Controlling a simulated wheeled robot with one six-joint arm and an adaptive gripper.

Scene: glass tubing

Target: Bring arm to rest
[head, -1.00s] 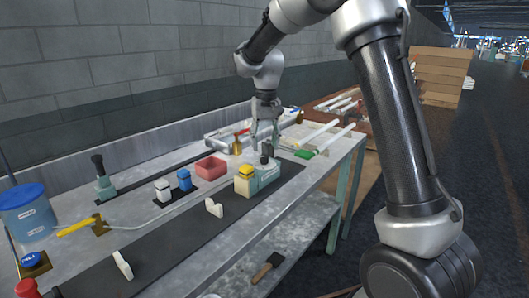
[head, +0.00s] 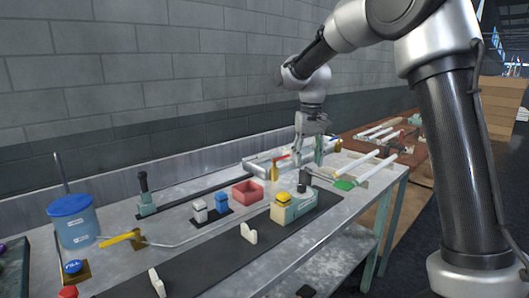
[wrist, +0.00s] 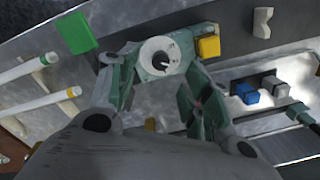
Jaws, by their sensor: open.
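My gripper (head: 310,155) hangs over the far half of the grey metal workbench (head: 330,215), fingers pointing down. Its two green-grey fingers are spread apart with nothing between them, as the wrist view also shows (wrist: 160,85). Beyond the fingertips in the wrist view is a round white-topped part (wrist: 157,57) with a dark centre, beside a yellow block (wrist: 208,46). In the head view, the pale green fixture with the yellow cap (head: 284,198) stands nearer than my gripper and apart from it.
A red bin (head: 247,193), blue and white blocks (head: 221,204) and a blue-lidded bucket (head: 75,222) stand on the bench. A block wall runs behind.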

